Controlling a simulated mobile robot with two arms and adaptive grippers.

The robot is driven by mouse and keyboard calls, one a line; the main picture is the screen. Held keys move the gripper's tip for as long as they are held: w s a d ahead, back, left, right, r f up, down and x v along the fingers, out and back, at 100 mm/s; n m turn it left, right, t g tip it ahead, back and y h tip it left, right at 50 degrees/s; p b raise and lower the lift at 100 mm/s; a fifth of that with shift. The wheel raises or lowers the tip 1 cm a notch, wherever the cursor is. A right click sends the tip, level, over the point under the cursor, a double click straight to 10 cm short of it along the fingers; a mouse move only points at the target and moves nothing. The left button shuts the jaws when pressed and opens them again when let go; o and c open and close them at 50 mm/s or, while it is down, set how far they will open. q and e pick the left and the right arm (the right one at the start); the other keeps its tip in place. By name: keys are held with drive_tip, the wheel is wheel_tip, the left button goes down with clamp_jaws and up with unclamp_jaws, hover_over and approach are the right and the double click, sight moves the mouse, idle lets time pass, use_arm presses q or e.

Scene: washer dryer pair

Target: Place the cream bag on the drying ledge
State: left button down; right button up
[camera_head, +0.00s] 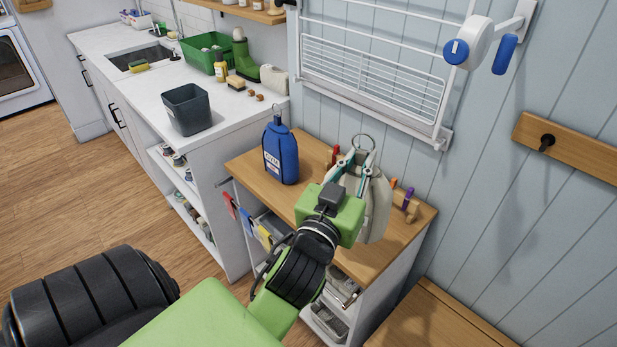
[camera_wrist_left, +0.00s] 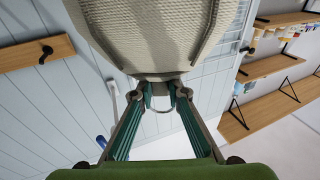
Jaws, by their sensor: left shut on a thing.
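The cream bag (camera_head: 377,208) hangs or stands over the wooden cabinet top in the head view, partly hidden by my left gripper (camera_head: 357,163). A metal ring (camera_head: 363,142) shows at its top. My left gripper is shut on the bag's upper end; in the left wrist view the fingers (camera_wrist_left: 160,92) meet at the bag (camera_wrist_left: 155,35), with the ring between them. I cannot tell whether the bag's base touches the wood. A white wall drying rack (camera_head: 372,78) has a ledge (camera_head: 375,112) along its bottom, above and behind the bag. My right gripper is not in view.
A blue bag (camera_head: 281,153) with a ring stands on the wooden top (camera_head: 312,150), left of the cream bag. Coloured handles stick up from a small holder (camera_head: 405,205). A dark bin (camera_head: 187,110) stands on the white counter. A wooden peg rail (camera_head: 570,148) is on the right wall.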

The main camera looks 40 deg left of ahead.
use_arm(q)
drive_tip(key=shift+w+a+r, duration=0.15)
drive_tip(key=shift+a+r, duration=0.15)
drive_tip(key=shift+r, duration=0.05)
drive_tip(key=w+a+f+p, duration=0.2)
drive_tip(key=w+a+f, duration=0.7)
drive_tip(key=f, duration=0.4)
drive_tip(key=shift+w, duration=0.75)
drive_tip(key=shift+f, duration=0.1)
